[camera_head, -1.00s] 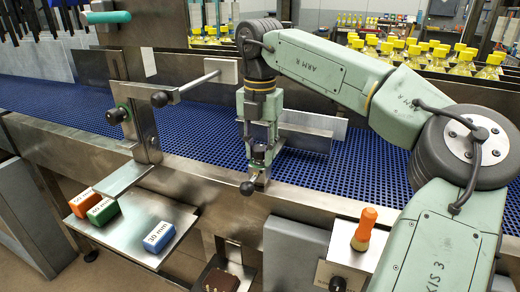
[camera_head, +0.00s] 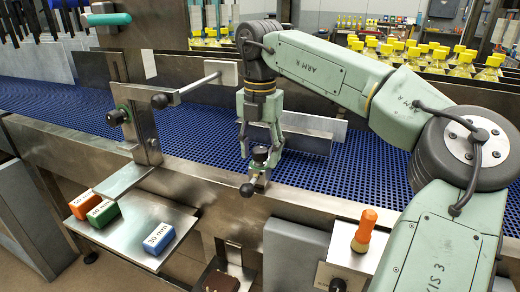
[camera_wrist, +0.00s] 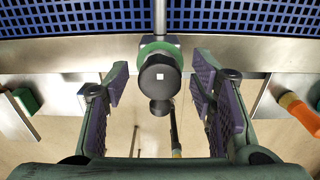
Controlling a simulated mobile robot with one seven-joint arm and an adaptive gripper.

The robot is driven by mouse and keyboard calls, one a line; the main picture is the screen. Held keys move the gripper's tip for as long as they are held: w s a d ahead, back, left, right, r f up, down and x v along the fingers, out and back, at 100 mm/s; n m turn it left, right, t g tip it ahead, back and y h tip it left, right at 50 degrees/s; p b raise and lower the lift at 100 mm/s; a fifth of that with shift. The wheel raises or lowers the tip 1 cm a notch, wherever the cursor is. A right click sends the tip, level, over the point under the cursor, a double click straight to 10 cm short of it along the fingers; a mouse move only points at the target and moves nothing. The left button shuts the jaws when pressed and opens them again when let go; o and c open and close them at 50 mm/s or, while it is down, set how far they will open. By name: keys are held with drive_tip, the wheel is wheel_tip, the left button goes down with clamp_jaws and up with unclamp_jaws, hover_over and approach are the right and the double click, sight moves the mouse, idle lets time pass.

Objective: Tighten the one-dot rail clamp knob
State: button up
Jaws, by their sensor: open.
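A black round clamp knob (camera_head: 260,154) stands at the near edge of the blue conveyor, below my gripper (camera_head: 261,146). In the wrist view the knob (camera_wrist: 160,77) shows one small white square mark on its top and a green ring behind it. My gripper (camera_wrist: 161,88) is open, with one purple-padded finger on each side of the knob and a visible gap on both sides. A black ball (camera_head: 247,189) sits low on the front of the same clamp.
A steel shelf (camera_head: 185,222) at the left front bears orange (camera_head: 84,205), green (camera_head: 103,212) and blue (camera_head: 159,238) blocks. An orange-handled tool (camera_head: 364,228) stands at the right front. A thin plate (camera_head: 310,135) stands on the conveyor behind my gripper.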

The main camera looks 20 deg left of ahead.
sight(260, 149)
wheel_tip(260, 149, up, 8)
drive_tip(key=shift+f, duration=0.2)
idle(0.8)
